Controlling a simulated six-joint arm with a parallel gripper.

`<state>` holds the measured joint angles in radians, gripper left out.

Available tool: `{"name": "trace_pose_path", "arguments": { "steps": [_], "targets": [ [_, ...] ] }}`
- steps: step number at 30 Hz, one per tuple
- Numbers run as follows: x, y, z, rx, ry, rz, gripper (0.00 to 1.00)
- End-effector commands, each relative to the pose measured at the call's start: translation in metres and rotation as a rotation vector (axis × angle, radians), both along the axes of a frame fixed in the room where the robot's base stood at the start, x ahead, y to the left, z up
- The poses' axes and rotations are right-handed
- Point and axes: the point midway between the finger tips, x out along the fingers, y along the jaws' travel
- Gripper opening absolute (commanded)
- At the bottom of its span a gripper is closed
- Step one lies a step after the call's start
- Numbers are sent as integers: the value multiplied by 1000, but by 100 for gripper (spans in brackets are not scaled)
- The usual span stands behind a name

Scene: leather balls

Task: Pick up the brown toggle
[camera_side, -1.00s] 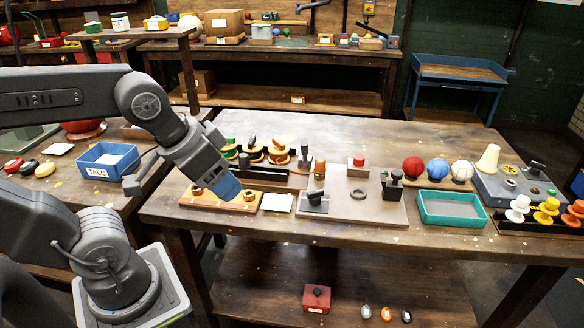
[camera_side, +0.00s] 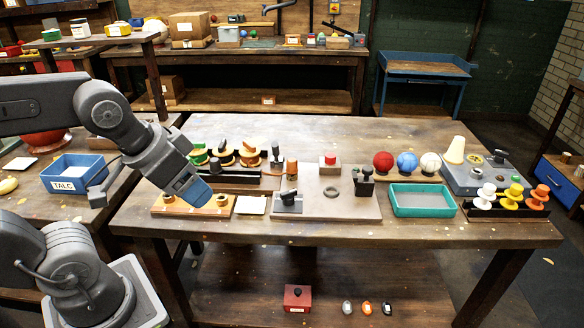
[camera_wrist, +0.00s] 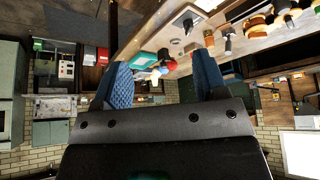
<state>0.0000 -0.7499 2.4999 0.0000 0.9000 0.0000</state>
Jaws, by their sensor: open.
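I cannot tell for sure which piece is the brown toggle.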

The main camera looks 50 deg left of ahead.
Motion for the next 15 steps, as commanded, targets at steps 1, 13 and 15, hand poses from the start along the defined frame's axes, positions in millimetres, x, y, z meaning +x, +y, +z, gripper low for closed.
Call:
{"name": "trace_pose_path", "arguments": {
  "steps": [1,13,15],
  "targets": [
    [0,0,0,-1,1,2,66],
    [99,21,48,-116,118,375,66],
    [126,28,53,-140,143,477,66]
  ]
}}
